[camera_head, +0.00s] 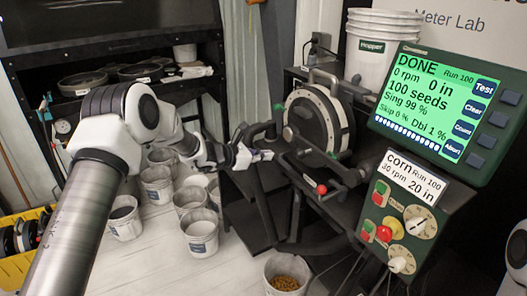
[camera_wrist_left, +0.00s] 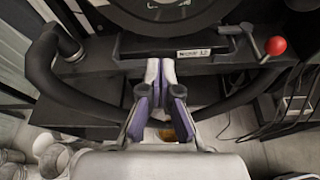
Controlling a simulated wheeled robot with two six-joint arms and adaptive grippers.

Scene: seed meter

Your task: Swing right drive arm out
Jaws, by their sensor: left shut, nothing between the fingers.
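The seed meter (camera_head: 318,120) is a round disc housing on a black stand in the middle of the head view. Its lower edge shows at the top of the left wrist view (camera_wrist_left: 165,12). A dark bar (camera_head: 325,78) lies by the upper rim of the disc. A lever with a red knob (camera_head: 321,189) is at the stand's front; the knob also shows in the left wrist view (camera_wrist_left: 276,46). I cannot tell which part is the right drive arm. My left gripper (camera_head: 262,156) is shut and empty, its fingertips (camera_wrist_left: 160,70) close to the stand's front bar. My right gripper is out of view.
Curved black tubes (camera_wrist_left: 45,75) flank the stand. A green display (camera_head: 440,100) reading DONE and a control box (camera_head: 400,215) stand to the right. Several white buckets (camera_head: 200,232) are on the floor at left. A bucket of seed (camera_head: 287,275) is below the stand.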

